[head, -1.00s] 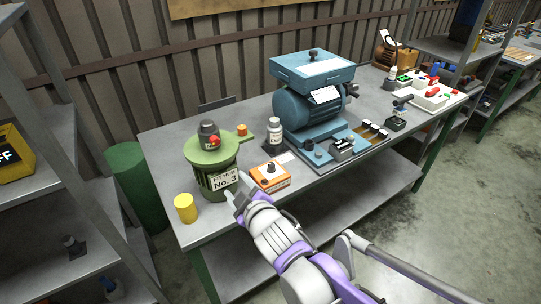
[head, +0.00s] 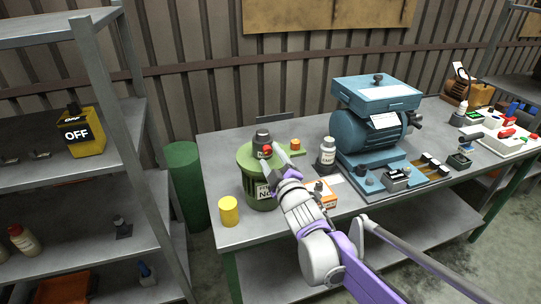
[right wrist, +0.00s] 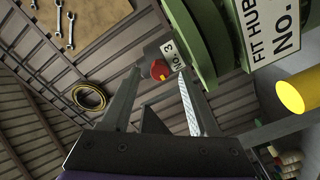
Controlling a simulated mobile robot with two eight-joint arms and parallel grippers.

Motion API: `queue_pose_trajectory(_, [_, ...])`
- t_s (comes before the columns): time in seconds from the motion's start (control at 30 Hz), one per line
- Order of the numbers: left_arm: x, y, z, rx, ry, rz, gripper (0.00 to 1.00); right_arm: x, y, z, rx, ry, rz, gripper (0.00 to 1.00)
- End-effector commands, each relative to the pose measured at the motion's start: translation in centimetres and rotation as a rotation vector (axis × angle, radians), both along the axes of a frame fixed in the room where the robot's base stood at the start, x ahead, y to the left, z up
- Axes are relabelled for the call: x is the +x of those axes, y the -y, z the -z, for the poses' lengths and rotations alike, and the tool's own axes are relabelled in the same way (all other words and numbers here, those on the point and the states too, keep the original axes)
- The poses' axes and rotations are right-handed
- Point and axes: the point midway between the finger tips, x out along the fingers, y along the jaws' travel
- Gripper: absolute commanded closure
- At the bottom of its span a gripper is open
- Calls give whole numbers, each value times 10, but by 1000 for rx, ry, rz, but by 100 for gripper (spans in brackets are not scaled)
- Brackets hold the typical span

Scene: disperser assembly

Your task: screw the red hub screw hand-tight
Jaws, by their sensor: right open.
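The red hub screw (head: 266,150) sits on the front of a dark grey hub (head: 262,136). The hub stands on the green pedestal (head: 262,190), whose label is partly hidden behind my right arm. My right gripper (head: 284,157) is just right of the screw in the head view. In the right wrist view the red screw (right wrist: 160,70) shows near and between the tips of my open right gripper (right wrist: 160,80). I cannot tell whether the fingers touch it. Nothing is held. My left gripper is not in view.
A yellow cylinder (head: 228,211) stands at the table's front left. A shelf rack (head: 150,150) is at the left.

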Motion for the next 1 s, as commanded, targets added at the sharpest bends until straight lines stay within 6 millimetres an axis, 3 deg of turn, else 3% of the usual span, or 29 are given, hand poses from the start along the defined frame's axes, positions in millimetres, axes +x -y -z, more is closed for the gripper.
queue_pose_trajectory(0.17, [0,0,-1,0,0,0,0,13,-4,0,0,0,0,39])
queue_pose_trajectory(0.47, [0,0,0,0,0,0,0,14,-4,0,0,-1,1,41])
queue_pose_trajectory(0.8, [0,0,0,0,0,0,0,14,-4,0,0,-1,1,100])
queue_pose_trajectory(1.0, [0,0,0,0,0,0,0,14,-4,0,1,-1,1,100])
